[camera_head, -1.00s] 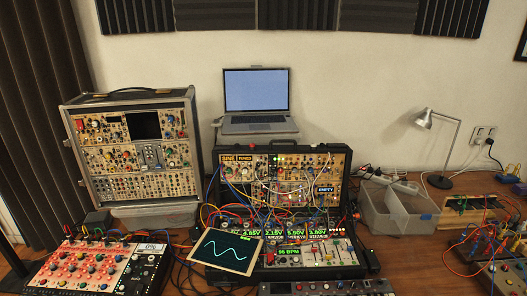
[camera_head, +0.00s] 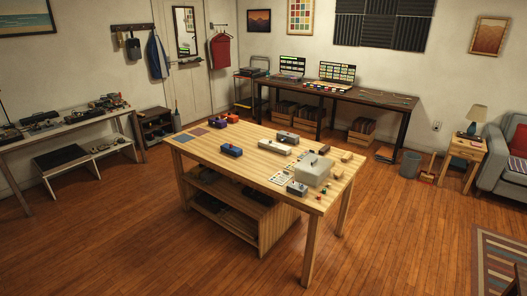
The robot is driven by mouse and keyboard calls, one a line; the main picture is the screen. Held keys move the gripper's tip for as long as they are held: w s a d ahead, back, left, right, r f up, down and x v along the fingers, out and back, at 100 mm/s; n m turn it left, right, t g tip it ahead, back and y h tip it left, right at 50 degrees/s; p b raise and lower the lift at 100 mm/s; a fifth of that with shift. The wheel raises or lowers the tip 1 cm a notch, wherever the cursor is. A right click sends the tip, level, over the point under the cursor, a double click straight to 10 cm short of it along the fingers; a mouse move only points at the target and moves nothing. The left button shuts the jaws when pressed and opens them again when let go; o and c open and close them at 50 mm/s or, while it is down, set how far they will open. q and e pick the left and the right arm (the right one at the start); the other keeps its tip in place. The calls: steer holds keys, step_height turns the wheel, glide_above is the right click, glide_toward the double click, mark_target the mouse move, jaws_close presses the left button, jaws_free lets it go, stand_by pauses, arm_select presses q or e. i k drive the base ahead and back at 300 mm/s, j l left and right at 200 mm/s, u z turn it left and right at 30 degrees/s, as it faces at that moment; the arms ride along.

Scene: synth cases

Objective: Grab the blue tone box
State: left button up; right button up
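A darker grey-blue box (camera_head: 297,188) sits near the table's front right edge. Another bluish-grey box (camera_head: 288,137) lies towards the back. Neither of my grippers shows in the view.
A large grey case (camera_head: 313,171) and a long whitish box (camera_head: 274,147) stand on the same table. Blue and reddish mats lie at its left end. A dark bench (camera_head: 345,92) with laptops runs along the back wall. Wooden floor (camera_head: 130,235) lies open in front and left.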

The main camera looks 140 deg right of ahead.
mark_target(236, 152)
steer(key=z, duration=4.4)
steer(key=i+j, duration=0.35)
steer(key=i, duration=0.25)
steer(key=i+j+z, duration=0.15)
steer(key=i+j, duration=0.15)
steer(key=i, duration=0.3)
steer(key=i+j, duration=0.4)
steer(key=i, duration=0.2)
steer(key=z, duration=0.05)
